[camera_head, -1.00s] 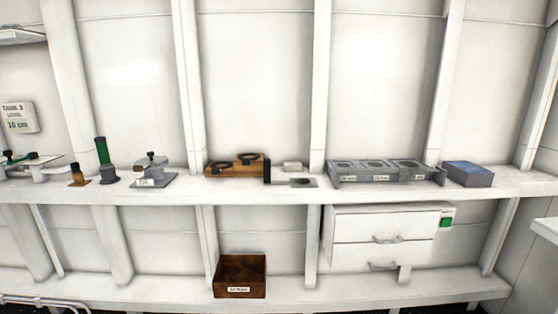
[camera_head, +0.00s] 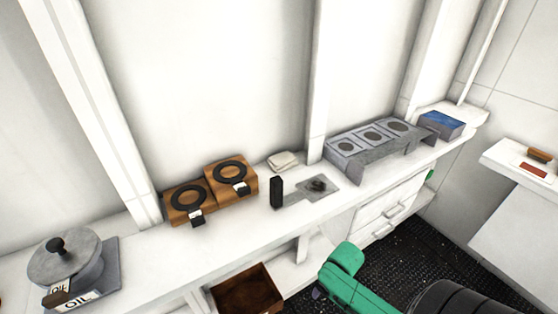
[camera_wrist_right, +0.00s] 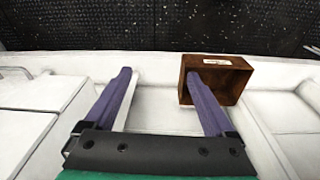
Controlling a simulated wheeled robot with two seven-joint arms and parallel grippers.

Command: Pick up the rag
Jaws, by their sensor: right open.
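The rag (camera_head: 283,161) looks like a small folded off-white cloth. It lies on the white shelf near the wall, right of the wooden ring blocks and behind a black upright piece. My right gripper shows in the right wrist view (camera_wrist_right: 159,73), its two purple fingers spread apart with nothing between them. In the head view my green right arm is at the lower right, in front of and below the shelf edge, well away from the rag. Its fingers are mostly hidden there. The rag is not in the wrist view. My left gripper is not in view.
Around the rag are wooden ring blocks (camera_head: 183,204), the black upright piece (camera_head: 276,192), a grey plate (camera_head: 318,188) and a grey rack (camera_head: 372,146). An oil pot (camera_head: 66,259) stands at left. A brown box (camera_head: 247,291) sits below, beside drawers (camera_head: 388,214).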

